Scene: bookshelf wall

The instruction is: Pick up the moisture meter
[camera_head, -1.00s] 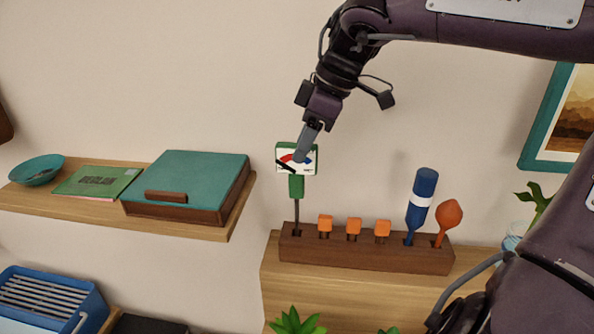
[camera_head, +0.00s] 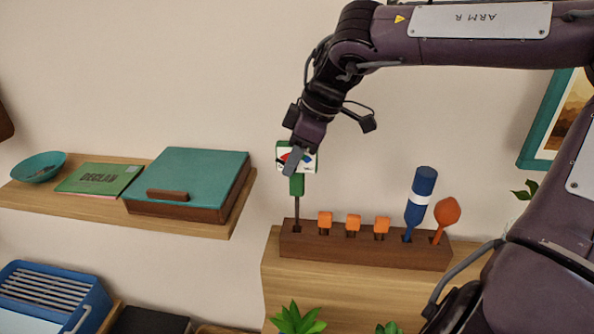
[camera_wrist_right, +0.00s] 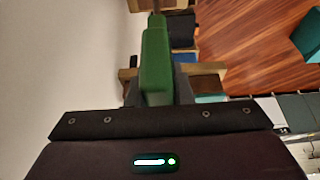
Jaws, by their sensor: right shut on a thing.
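The moisture meter (camera_head: 297,185) has a green body with a white dial face and a thin dark probe. It stands upright with its probe in the left end of a dark wooden block (camera_head: 365,247) on a shelf. My right gripper (camera_head: 292,162) reaches down from above and is shut on the meter's head, covering part of the dial. In the right wrist view the green meter body (camera_wrist_right: 156,65) sits between the two grey fingers. My left gripper is not in view.
The block also holds several orange-topped pieces (camera_head: 353,224), a blue tool (camera_head: 420,197) and an orange tool (camera_head: 447,213). A left shelf (camera_head: 215,232) carries a teal-lidded box (camera_head: 190,176), a green book (camera_head: 98,179) and a teal bowl (camera_head: 38,167). Plants (camera_head: 295,320) stand below.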

